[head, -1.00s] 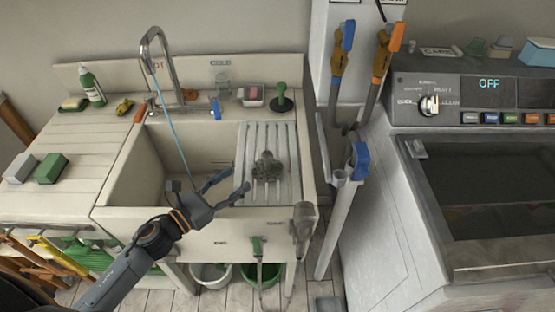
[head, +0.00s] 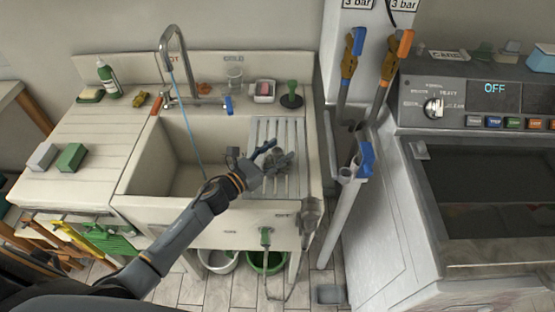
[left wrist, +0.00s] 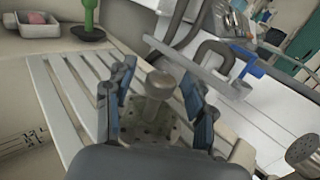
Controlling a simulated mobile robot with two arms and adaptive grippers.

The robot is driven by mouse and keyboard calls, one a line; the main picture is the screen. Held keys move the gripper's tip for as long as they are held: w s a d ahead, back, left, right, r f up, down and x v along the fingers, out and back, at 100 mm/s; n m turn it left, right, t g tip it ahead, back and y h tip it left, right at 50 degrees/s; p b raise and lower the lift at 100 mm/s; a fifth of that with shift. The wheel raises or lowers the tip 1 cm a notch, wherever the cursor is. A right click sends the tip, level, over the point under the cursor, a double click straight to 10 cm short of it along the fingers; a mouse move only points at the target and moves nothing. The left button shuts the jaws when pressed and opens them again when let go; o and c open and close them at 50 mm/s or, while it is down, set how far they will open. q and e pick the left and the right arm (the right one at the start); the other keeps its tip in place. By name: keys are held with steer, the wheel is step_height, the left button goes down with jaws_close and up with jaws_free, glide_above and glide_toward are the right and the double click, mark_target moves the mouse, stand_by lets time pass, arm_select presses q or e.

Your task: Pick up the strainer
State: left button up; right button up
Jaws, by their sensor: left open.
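The strainer (left wrist: 146,131) is a small perforated metal basket with an upright knob. It sits on the slatted drainboard (head: 290,186) at the right of the sink. My left gripper (head: 273,153) is over the drainboard at the strainer, which it partly hides in the head view. In the left wrist view the open fingers of my left gripper (left wrist: 160,100) stand on both sides of the knob, with gaps visible. The palm hides the near part of the strainer. My right gripper is not in view.
The sink basin (head: 170,150) is left of the drainboard. A tap (head: 172,60) and a green-handled plunger (head: 291,95) stand along the back. A pipe post with a blue handle (head: 365,160) rises to the right.

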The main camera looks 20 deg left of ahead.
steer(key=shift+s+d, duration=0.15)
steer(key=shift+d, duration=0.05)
arm_select(q)
steer(key=shift+s, duration=0.1)
steer(key=shift+c, duration=1.3)
jaws_close()
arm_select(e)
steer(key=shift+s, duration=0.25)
arm_select(q)
steer(key=shift+r, duration=0.1)
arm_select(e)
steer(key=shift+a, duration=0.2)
arm_select(q)
steer(key=shift+r, duration=0.25)
step_height(320, 180, up, 2)
steer(key=shift+r+b, duration=0.15)
steer(key=shift+b, duration=0.15)
steer(key=s+a+r+b, duration=0.2)
steer(key=s+a+r, duration=0.3)
steer(key=s+r, duration=0.5)
steer(key=s, duration=0.3)
steer(key=shift+a, duration=0.15)
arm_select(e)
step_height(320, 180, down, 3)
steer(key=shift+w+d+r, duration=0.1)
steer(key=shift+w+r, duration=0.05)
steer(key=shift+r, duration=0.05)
